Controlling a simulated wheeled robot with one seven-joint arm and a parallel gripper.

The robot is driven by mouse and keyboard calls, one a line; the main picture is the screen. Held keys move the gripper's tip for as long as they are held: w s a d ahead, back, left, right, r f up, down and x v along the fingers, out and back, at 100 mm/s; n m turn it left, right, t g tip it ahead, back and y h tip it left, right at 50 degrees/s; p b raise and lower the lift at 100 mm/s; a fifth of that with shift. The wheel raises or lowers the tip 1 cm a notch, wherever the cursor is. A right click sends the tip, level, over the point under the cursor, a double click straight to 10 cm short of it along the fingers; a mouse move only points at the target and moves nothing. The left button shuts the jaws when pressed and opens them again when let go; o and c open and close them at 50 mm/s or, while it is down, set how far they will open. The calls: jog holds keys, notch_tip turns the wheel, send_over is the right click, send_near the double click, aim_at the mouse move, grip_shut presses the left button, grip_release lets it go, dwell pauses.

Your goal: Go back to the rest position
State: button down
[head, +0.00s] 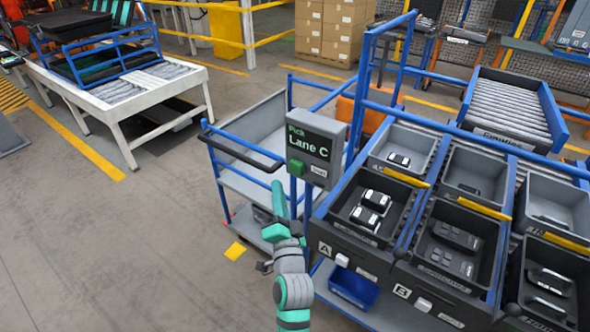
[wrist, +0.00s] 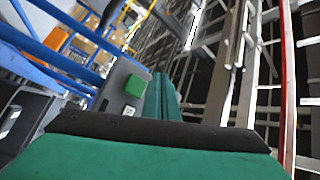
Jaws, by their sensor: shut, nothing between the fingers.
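My gripper (head: 280,198) is shut and empty, with its teal fingers pointing up just left of the grey sign box (head: 328,142) in the head view. The sign reads "Pick Lane C" and has a green button (head: 297,169) at its lower left. In the wrist view the two teal fingers (wrist: 163,92) lie together, and the green button (wrist: 136,84) shows just left of them. I cannot tell how far apart the fingers and the box are in depth. My arm reaches up from the bottom edge of the head view.
A blue-framed rack of grey and black bins (head: 385,212) stands close on the right, some holding dark items. A grey cart (head: 245,180) is behind my gripper. A white roller table (head: 130,90) stands far left. The floor (head: 130,250) at left is open.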

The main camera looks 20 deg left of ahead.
dwell(0.6)
jog(key=s+d+f+n+g+h, duration=0.1)
jog(key=s+d+f+h, duration=0.2)
jog(key=s+d+f, duration=0.45)
jog(key=s+d+f+n+h, duration=0.1)
jog(key=s+d+f+h, duration=0.1)
jog(key=s+d+f, duration=0.55)
jog(key=s+d+f+n+g+h, duration=0.1)
jog(key=s+d+n, duration=0.1)
jog(key=s, duration=1.2)
jog(key=s+d+f+n+g+h, duration=0.1)
jog(key=s+d+f+n+h, duration=0.1)
jog(key=s, duration=1.1)
jog(key=shift+s+f+n, duration=0.15)
jog(key=shift+s+n, duration=0.25)
